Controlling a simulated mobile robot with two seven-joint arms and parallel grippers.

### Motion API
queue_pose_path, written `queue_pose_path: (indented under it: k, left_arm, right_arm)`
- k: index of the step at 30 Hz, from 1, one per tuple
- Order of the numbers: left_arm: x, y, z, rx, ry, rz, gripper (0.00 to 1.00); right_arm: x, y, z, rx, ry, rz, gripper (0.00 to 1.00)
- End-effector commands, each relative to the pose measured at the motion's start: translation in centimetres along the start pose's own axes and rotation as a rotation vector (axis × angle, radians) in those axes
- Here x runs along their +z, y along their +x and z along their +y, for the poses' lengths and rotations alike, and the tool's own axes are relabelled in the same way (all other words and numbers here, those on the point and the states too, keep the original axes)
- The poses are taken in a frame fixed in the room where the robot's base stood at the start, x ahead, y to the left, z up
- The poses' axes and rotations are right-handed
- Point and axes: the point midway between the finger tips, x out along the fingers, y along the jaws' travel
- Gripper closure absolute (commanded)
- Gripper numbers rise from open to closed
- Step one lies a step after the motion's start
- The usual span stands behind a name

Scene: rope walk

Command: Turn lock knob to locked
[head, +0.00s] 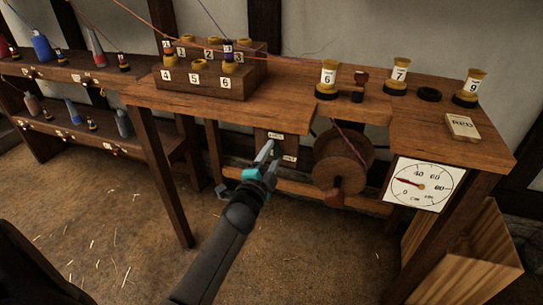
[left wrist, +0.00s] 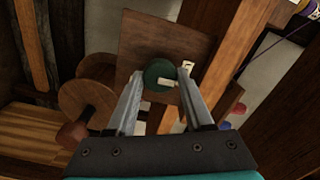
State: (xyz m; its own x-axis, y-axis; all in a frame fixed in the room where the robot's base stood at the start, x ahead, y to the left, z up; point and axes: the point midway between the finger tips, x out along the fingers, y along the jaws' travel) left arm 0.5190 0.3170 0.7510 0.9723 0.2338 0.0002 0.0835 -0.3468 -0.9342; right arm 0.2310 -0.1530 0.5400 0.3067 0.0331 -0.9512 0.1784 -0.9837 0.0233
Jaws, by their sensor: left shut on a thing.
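The lock knob (left wrist: 158,72) is a round green knob with a pale pointer on a square wooden plate (left wrist: 188,48). In the left wrist view it sits between the fingertips of my left gripper (left wrist: 160,80), which is shut on it. In the head view my left gripper (head: 267,155) reaches to the plate (head: 263,142) under the bench, and the green knob (head: 275,154) is partly hidden by the fingers. Small white labels (head: 276,135) are on the plate, too small to read surely. My right gripper is not in view.
A wooden reel (head: 342,160) hangs right of the plate, with a white dial (head: 422,184) farther right. A bench leg (head: 165,175) stands left of my arm.

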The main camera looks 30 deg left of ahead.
Motion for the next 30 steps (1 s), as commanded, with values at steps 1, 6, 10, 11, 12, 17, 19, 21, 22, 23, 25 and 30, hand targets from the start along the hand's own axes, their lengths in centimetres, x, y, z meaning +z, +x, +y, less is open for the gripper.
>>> queue_pose_path:
  k: [1, 6, 10, 11, 12, 17, 19, 21, 22, 23, 25, 30]
  left_arm:
    - [0.0, 0.0, 0.0, 0.0, -0.003, 0.0, 1.0]
    - [0.0, 0.0, 0.0, 0.0, -0.002, 0.0, 0.34]
    - [0.0, 0.0, 0.0, 0.0, -0.001, 0.0, 0.2]
    - [0.0, 0.0, 0.0, 0.0, -0.001, 0.0, 0.2]
    - [0.0, 0.0, 0.0, 0.0, -0.001, 0.0, 0.2]
    - [0.0, 0.0, 0.0, 0.0, 0.0, 0.0, 0.2]
    - [0.0, -0.2, 0.0, 0.001, 0.0, 0.0, 0.2]
    - [0.0, -0.7, 0.0, 0.002, -0.001, 0.0, 0.2]
    - [0.0, -0.9, 0.0, 0.002, -0.001, 0.0, 0.2]
    - [0.0, -1.2, 0.0, 0.002, -0.001, 0.0, 0.2]
    - [-0.1, -2.2, 0.0, 0.003, -0.001, -0.001, 0.2]
    - [0.0, -5.3, -0.1, 0.003, 0.0, -0.003, 0.2]
  right_arm:
    - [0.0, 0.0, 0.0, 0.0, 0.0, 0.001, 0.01]
    - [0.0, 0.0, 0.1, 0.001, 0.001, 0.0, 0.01]
    - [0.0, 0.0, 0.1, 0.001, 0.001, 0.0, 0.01]
    - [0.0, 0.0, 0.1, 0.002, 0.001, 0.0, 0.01]
    - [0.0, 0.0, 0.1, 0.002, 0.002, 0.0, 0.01]
    - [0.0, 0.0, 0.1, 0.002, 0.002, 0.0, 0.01]
    - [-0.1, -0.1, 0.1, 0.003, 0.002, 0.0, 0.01]
    - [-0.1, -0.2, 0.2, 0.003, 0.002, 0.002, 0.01]
    - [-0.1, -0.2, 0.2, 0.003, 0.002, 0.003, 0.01]
    - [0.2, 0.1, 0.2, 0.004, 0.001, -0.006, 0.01]
    - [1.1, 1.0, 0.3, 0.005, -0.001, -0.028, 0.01]
    - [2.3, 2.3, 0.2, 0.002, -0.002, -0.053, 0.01]
